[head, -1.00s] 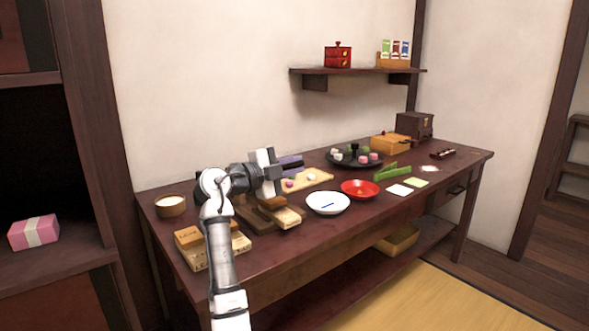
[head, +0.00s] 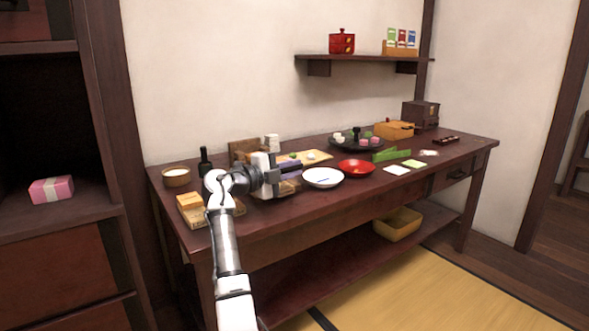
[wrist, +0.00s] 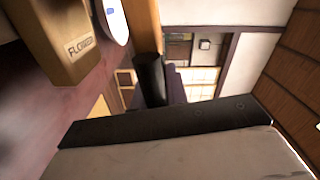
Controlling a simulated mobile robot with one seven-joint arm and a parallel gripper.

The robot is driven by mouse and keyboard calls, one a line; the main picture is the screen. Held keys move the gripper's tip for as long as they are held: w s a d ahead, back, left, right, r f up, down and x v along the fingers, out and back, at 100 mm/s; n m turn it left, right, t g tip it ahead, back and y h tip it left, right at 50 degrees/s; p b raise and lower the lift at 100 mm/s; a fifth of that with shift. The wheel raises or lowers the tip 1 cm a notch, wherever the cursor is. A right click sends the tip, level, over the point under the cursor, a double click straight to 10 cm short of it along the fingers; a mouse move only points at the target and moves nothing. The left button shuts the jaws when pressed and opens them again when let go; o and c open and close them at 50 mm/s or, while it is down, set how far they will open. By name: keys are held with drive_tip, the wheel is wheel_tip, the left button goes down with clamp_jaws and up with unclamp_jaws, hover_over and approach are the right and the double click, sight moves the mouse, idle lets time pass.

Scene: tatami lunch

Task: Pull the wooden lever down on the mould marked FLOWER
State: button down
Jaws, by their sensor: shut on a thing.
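The mould marked FLOWER (wrist: 70,40) is a pale wooden block at the upper left of the wrist view. In the head view my arm and gripper largely hide it. A wooden lever (wrist: 146,26) runs beside the mould in the wrist view and has a dark round end part (wrist: 150,78). My gripper (head: 274,174) is low over the near left part of the table and is shut on the lever. One dark finger pad lies across the wrist view below the lever's end. The other finger cannot be made out there.
A white dish (head: 323,178) and a red dish (head: 357,168) stand right of my gripper. Another wooden mould (head: 191,202) is just left of my arm. A dark bottle-like thing (head: 205,160) and a bowl (head: 176,178) stand behind. The table's front edge is close.

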drive_tip(key=shift+f, duration=0.15)
idle(0.3)
drive_tip(key=c, duration=1.4)
unclamp_jaws()
drive_tip(key=shift+a, duration=0.1)
drive_tip(key=v, duration=1.3)
drive_tip(key=shift+s+a+p, duration=0.25)
drive_tip(key=shift+a+p, duration=0.05)
